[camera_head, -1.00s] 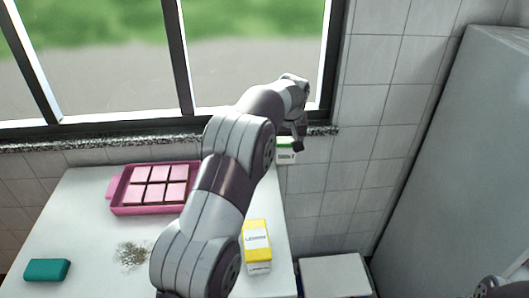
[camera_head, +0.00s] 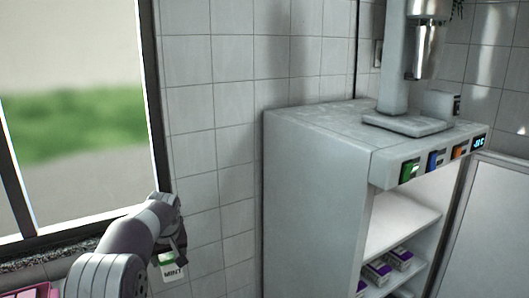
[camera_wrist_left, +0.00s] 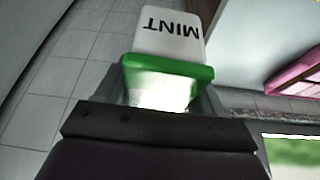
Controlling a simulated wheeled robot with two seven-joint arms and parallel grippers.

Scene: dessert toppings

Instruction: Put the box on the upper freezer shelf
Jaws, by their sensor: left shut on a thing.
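A white box with a green end, marked MINT (camera_head: 172,271), hangs from my left gripper (camera_head: 172,250) at the lower left of the head view. In the left wrist view the box (camera_wrist_left: 170,38) fills the space between the fingers, and the gripper is shut on it. The freezer (camera_head: 315,190) stands to the right, its front open. Its upper shelf (camera_head: 405,228) looks bare in the part that shows. My left gripper is well to the left of the freezer, beside the tiled wall. My right gripper is not in view.
Several purple-and-white boxes (camera_head: 378,270) lie on a lower freezer shelf. The open door (camera_head: 490,225) stands at the right. A dispenser (camera_head: 410,122) stands on top. The pink tray (camera_wrist_left: 297,80) shows in the left wrist view.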

